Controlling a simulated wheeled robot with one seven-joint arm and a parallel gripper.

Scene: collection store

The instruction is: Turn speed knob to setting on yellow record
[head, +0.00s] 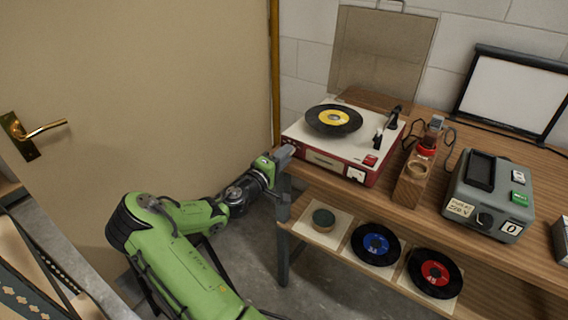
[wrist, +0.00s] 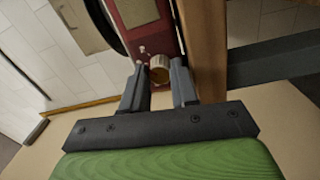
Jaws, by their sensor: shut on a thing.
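The record player (head: 325,158) has a white top and red sides and stands at the left end of the wooden bench. A black record with a yellow label (head: 334,117) lies on its platter; the label print is too small to read. My gripper (head: 284,154) is at the front left corner of the player. In the wrist view my gripper (wrist: 159,82) has one finger on each side of the round, pale brass speed knob (wrist: 158,72) on the red front, shut on it. The gripper hides the knob in the head view, and its setting cannot be read.
A wooden stand (head: 412,185) and a grey device (head: 490,190) stand right of the player. The bench edge (wrist: 205,45) runs close beside my fingers.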

